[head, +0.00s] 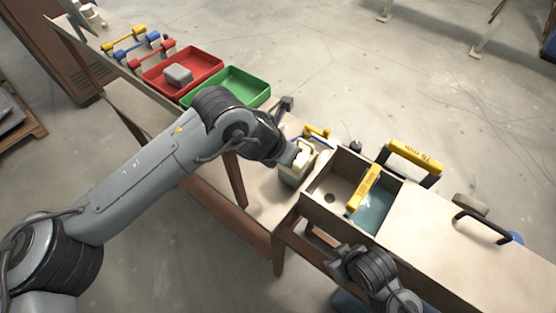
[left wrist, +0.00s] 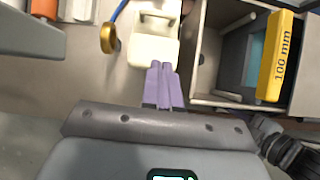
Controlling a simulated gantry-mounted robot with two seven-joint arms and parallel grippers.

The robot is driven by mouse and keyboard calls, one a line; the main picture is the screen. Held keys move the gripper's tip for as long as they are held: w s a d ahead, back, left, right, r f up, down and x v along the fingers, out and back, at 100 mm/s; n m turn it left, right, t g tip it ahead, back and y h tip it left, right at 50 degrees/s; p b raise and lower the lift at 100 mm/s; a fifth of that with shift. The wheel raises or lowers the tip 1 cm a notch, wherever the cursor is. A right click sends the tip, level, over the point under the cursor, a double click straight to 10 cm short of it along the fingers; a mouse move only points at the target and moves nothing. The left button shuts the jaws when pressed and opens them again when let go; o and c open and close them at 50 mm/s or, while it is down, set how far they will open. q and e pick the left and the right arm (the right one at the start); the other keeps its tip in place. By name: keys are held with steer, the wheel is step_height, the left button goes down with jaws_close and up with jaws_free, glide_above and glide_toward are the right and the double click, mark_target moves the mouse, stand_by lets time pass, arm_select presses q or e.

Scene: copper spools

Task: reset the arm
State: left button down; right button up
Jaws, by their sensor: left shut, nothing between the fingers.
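My left arm reaches in from the left in the head view. My left gripper (head: 296,154) is over the bench beside a cream block-like object (head: 299,165). In the left wrist view its purple fingers (left wrist: 163,72) are together with nothing between them. Their tips are close to the front edge of the cream object (left wrist: 155,40); I cannot tell if they touch it. Part of my right arm shows at the lower right of the head view; its gripper (head: 347,260) is too unclear to read.
An open wooden box (head: 318,212) stands to the right, with a yellow 100 mm bar (left wrist: 280,55) across it. A yellow 75 mm handle-like piece (head: 415,156) is behind. Red (head: 205,64) and green (head: 250,82) trays lie at the back left. A yellow ring (left wrist: 108,38) is near.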

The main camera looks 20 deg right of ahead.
arm_select(q)
steer(key=shift+s+a, duration=0.45)
steer(key=shift+a, duration=0.4)
steer(key=shift+s+a, duration=0.45)
steer(key=shift+a, duration=0.4)
arm_select(e)
steer(key=shift+f, duration=0.1)
arm_select(q)
steer(key=shift+d, duration=0.1)
arm_select(e)
steer(key=shift+d+r, duration=0.1)
steer(key=shift+r, duration=0.25)
arm_select(q)
glide_above(309, 144)
steer(key=a, duration=0.1)
steer(key=shift+d+f, duration=0.25)
steer(key=shift+f, duration=0.35)
steer(key=shift+d+f, duration=0.25)
steer(key=shift+f, duration=0.35)
